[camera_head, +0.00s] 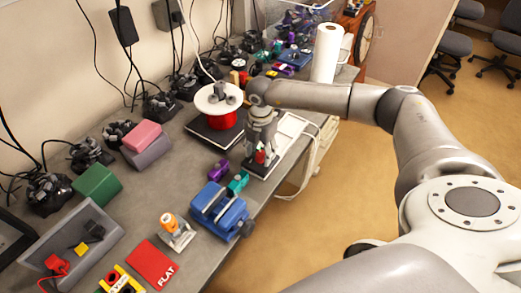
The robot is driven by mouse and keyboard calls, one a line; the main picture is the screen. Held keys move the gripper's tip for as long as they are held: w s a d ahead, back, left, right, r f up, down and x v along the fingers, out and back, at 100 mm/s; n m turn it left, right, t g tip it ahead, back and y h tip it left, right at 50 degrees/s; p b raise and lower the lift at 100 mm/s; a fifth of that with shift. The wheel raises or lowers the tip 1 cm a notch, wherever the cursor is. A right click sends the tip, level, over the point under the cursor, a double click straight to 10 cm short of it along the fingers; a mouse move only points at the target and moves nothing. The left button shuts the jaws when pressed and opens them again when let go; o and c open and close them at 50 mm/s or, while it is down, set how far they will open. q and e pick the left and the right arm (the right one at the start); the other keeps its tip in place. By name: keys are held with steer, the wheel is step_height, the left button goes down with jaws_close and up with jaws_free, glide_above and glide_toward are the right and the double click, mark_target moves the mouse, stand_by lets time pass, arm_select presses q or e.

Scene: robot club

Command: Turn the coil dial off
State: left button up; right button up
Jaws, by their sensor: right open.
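A red coil (222,119) with a round white top stands on a dark base plate at the back of the bench. A grey lobed part that may be the dial (226,97) sits on the white top; its setting is too small to read. My right gripper (261,150) points down just right of the coil, apart from the grey part. It is open, above a dark plate (262,167). A small red and green piece (261,156) shows between or behind its fingers; I cannot tell which. My left gripper is out of view.
A blue vise (220,209), purple and teal clamps (237,184) and a red FLAT card (151,264) lie nearer on the grey bench. A paper towel roll (327,53) stands behind my right arm. Black chargers with cables line the wall. Open floor lies right of the bench.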

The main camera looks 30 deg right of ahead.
steer(key=c, duration=1.1)
steer(key=n+b, duration=0.2)
steer(key=n, duration=0.1)
steer(key=shift+f+b, duration=0.15)
steer(key=shift+b, duration=0.2)
steer(key=n+b, duration=0.3)
steer(key=n, duration=0.2)
steer(key=shift+w+n+b, duration=0.1)
steer(key=shift+n+b, duration=0.2)
steer(key=shift+b, duration=0.1)
steer(key=n+b, duration=0.3)
steer(key=n, duration=0.1)
steer(key=shift+n, duration=0.3)
steer(key=shift+r+n+b, duration=0.2)
steer(key=shift+n+b, duration=1.1)
steer(key=shift+n, duration=1)
steer(key=shift+o, duration=0.2)
